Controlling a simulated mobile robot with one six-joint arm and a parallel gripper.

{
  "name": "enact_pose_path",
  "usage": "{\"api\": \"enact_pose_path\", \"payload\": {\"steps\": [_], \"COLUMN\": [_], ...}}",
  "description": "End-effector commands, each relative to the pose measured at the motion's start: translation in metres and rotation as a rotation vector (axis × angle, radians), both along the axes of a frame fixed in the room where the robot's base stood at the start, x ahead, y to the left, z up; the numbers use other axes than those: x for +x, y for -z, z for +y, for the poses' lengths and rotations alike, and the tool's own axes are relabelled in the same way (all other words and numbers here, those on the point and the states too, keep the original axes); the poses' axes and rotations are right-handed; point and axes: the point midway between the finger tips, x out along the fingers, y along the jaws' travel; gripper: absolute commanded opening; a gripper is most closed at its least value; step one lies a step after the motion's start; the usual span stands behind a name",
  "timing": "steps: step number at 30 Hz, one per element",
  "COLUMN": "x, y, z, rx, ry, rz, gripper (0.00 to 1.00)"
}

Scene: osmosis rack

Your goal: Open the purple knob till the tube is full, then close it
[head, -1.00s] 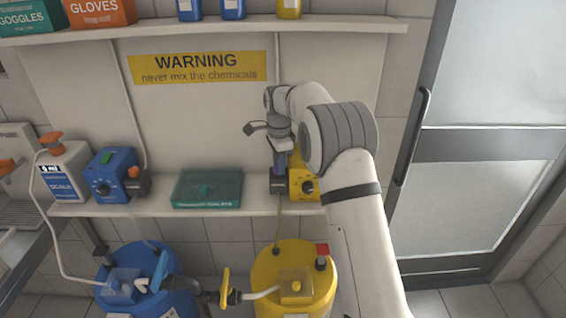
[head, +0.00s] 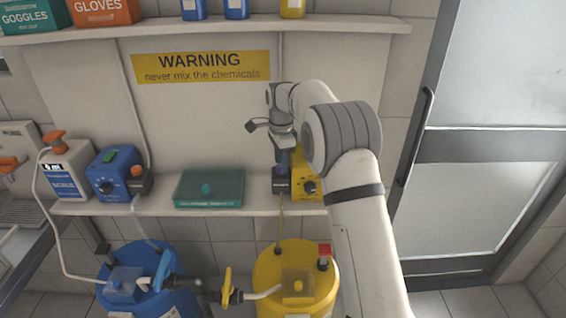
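My gripper (head: 284,153) hangs fingers-down at the end of my arm, over the dark fitting (head: 281,186) on the left side of a yellow pump (head: 305,182). A small patch of purple, the purple knob (head: 282,170), shows just below the fingers. It is mostly hidden by the gripper, so I cannot tell whether the fingers grip it or how far it is turned. A thin yellowish tube (head: 281,217) runs from the fitting down to the yellow barrel (head: 265,268). I cannot tell how full it is.
A teal case (head: 209,189), a blue pump (head: 118,174) and a white canister (head: 68,172) stand on the lower shelf (head: 230,209). A blue barrel (head: 182,294) stands below, linked by pipes to the yellow barrel. A yellow warning sign (head: 200,66) hangs behind.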

Motion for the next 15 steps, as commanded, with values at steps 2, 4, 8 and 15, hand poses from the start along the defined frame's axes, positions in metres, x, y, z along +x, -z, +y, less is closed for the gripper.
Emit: {"api": "enact_pose_path", "payload": {"steps": [2,4,8,15], "x": [0.001,0.001,0.001,0.000], "y": [-0.013,-0.025,-0.047,-0.069], "z": [0.000,0.000,0.001,0.001], "rx": [0.001,0.001,0.002,0.001], "ry": [0.000,0.000,-0.001,-0.001], "rz": [-0.006,-0.007,-0.006,-0.004], "gripper": [0.39,0.39,0.39,0.39]}}
